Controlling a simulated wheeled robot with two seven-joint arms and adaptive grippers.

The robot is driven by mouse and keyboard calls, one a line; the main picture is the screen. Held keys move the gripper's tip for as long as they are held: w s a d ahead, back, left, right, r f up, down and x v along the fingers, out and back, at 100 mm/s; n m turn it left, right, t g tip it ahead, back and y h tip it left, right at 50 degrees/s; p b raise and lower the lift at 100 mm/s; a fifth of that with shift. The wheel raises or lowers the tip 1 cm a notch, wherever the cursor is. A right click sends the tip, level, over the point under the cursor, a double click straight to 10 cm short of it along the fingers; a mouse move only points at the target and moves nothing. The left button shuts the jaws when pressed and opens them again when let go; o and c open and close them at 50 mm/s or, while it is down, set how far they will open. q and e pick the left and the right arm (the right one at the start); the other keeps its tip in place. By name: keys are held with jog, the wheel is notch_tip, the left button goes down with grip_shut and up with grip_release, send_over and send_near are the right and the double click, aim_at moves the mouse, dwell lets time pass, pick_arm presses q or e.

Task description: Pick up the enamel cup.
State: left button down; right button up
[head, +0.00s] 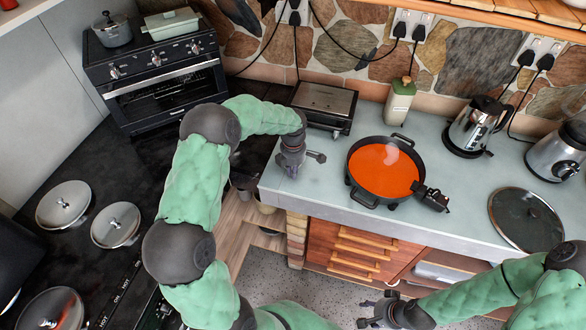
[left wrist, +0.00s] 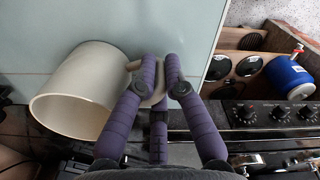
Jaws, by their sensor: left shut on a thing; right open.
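The cream enamel cup (left wrist: 78,88) is in the left wrist view, on the left, with its open mouth toward the lower left of the picture. My left gripper (left wrist: 160,75) is shut on the cup's handle, with its purple-wrapped fingers on either side of it. In the head view my left gripper (head: 303,161) is over the left end of the grey counter. I cannot make out the cup there, and I cannot tell whether it touches the counter. My right gripper (head: 378,312) is open and empty, low in front of the counter at the bottom of the view.
A black pan of orange soup (head: 384,168) stands right of my left gripper. A grill press (head: 324,105), a green bottle (head: 399,100), a kettle (head: 475,127), a blender (head: 562,148) and a glass lid (head: 526,219) are on the counter. A black oven (head: 157,75) stands at the back left.

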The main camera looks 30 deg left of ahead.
pick_arm(q)
jog(key=shift+r, duration=1.4)
jog(key=s+d+r+p, duration=0.1)
jog(key=s+d+r, duration=0.6)
jog(key=d+r, duration=0.3)
jog(key=shift+s+d, duration=0.15)
jog(key=shift+d, duration=0.75)
